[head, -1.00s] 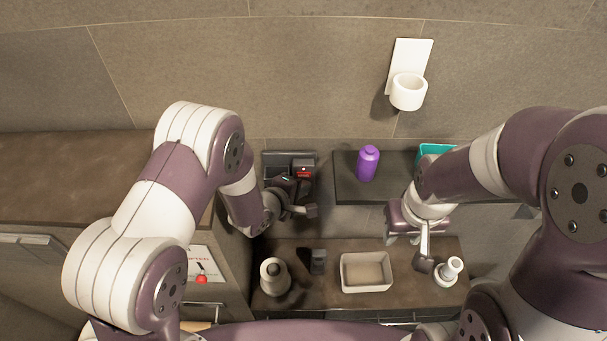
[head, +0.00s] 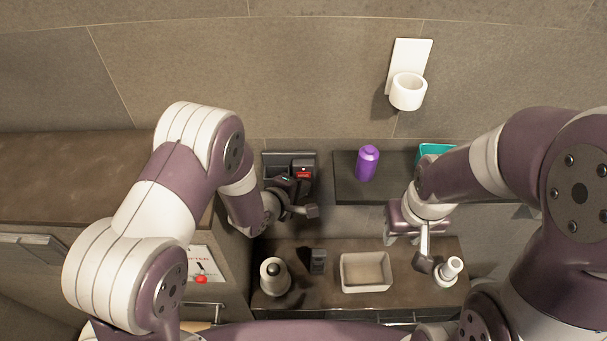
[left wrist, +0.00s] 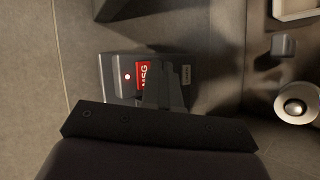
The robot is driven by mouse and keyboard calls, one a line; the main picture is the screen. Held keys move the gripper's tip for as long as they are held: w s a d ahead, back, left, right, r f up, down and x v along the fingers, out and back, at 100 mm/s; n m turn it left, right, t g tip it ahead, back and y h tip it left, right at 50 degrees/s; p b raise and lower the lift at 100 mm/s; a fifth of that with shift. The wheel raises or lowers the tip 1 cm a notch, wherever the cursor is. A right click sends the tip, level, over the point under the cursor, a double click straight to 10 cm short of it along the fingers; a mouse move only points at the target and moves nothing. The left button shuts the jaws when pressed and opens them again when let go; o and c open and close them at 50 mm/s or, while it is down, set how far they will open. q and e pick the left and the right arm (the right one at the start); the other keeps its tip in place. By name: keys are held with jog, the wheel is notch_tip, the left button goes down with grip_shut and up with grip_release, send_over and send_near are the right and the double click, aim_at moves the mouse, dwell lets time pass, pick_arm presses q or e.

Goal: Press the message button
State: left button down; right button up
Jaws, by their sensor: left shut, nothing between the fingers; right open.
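The message button is a red patch marked MSG (left wrist: 143,76) on a grey wall unit (left wrist: 116,66), with a small lit spot beside it. In the head view the red button (head: 303,174) shows on the dark unit (head: 275,160) on the back wall. My left gripper (left wrist: 163,92) is shut and empty, its fingertips in front of the unit and covering part of the red patch's edge. Whether they touch it I cannot tell. In the head view the left gripper (head: 290,187) is just below the button. My right gripper (head: 424,255) is open over the counter at the right.
A purple bottle (head: 367,163) and a teal box (head: 436,150) are on the dark shelf (head: 345,190). A white tray (head: 366,287), a grey block (head: 318,261) and a round-topped holder (head: 274,277) stand on the counter. A white cup holder (head: 408,92) is on the wall above.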

pick_arm(q)
jog(key=shift+w, duration=0.1)
dwell(0.6)
jog(key=shift+w, duration=0.35)
jog(key=shift+w, duration=0.35)
dwell(0.7)
jog(key=shift+s, duration=0.8)
jog(key=s+p, duration=0.1)
jog(key=s, duration=0.4)
dwell(0.9)
